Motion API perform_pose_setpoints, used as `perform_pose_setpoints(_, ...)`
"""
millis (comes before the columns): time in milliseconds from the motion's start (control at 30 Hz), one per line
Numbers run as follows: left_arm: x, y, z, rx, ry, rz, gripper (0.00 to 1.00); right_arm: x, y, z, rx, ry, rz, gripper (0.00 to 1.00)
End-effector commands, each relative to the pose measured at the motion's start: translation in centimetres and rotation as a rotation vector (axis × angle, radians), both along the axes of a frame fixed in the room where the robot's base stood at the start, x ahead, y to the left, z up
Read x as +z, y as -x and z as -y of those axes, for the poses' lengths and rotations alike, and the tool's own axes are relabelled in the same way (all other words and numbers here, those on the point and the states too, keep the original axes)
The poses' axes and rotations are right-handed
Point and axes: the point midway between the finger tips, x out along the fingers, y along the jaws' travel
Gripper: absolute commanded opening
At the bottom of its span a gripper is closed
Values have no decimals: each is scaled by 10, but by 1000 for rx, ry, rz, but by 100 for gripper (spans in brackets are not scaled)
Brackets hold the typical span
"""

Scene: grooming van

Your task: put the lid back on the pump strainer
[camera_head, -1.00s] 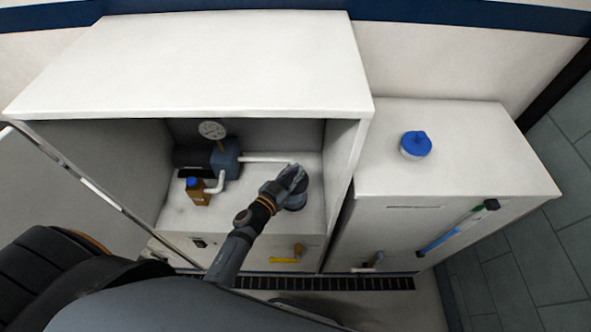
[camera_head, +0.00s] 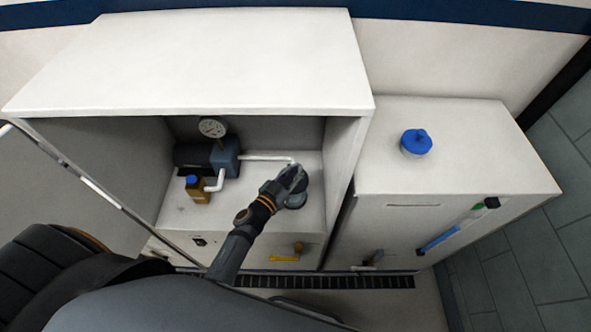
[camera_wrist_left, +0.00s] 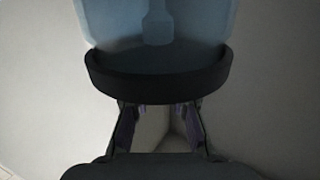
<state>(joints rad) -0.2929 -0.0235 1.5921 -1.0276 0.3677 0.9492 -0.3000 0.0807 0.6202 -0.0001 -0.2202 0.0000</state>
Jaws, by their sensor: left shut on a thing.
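My left gripper (camera_head: 294,181) is inside the open cabinet bay, shut on a part at the pump strainer (camera_head: 297,201), a round grey body beyond the pipe's end. In the left wrist view, a black ring (camera_wrist_left: 158,80) with a clear bluish body (camera_wrist_left: 195,25) shows past the fingers (camera_wrist_left: 160,125). A stem shows inside the clear body. A round blue knobbed piece (camera_head: 416,141) stands on the right cabinet. My right gripper is not in view.
The pump (camera_head: 224,157) with its gauge (camera_head: 212,128), white pipe (camera_head: 265,158) and brown blue-capped bottle (camera_head: 196,190) stand left of the gripper. The bay's side wall (camera_head: 343,160) is close on the right. A yellow handle (camera_head: 284,258) projects in front.

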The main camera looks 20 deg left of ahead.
Motion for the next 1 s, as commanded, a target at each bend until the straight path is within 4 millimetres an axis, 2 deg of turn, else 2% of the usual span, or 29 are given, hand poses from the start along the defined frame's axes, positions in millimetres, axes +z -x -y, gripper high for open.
perform_pose_setpoints(833,-8,0,0,0,0,0,0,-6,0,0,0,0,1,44)
perform_pose_setpoints(867,-7,0,0,0,0,0,19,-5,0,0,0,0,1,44)
perform_pose_setpoints(1000,-7,0,0,0,0,0,38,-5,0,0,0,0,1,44)
